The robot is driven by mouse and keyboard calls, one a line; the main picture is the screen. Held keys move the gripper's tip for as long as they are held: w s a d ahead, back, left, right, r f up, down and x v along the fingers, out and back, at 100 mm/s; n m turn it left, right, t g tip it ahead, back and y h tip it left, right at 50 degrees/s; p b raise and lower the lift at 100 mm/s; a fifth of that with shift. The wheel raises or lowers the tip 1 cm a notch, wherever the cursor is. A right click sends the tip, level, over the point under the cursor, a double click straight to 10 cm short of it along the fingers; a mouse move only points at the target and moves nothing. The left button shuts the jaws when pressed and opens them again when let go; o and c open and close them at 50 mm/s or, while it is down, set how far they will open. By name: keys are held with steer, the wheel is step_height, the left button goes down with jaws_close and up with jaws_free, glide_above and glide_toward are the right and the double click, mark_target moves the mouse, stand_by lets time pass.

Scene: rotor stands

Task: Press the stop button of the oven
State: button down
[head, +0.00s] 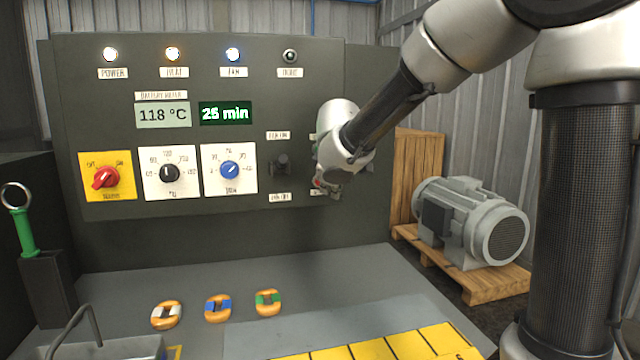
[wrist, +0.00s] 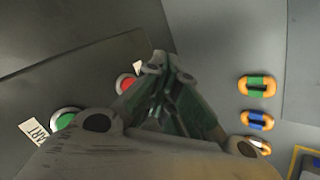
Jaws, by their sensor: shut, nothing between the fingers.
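The oven's control panel (head: 60,120) is dark grey and upright in the head view. In the wrist view, a round red button (wrist: 125,83) sits beside my gripper (wrist: 162,95), partly covered by it; its label is mostly hidden. My gripper is shut and empty, its fingertips just right of the red button. Whether they touch the panel I cannot tell. A green button (wrist: 66,118) with a label ending in "ART" is farther left. In the head view my wrist hides most of the buttons and the fingertips.
A dark selector switch (head: 283,165) is left of my wrist. The red knob (head: 105,178), black knob (head: 170,173) and blue knob (head: 229,170) are farther left. A motor (head: 470,220) on a pallet stands at right. Three orange rings, one (head: 268,302) with green, lie on the bench.

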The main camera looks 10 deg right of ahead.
steer(key=shift+w, duration=1.45)
steer(key=shift+w, duration=0.1)
steer(key=shift+w, duration=0.3)
stand_by(0.3)
steer(key=shift+w, duration=0.4)
stand_by(0.5)
steer(key=shift+s, duration=0.8)
steer(key=shift+s, duration=2.55)
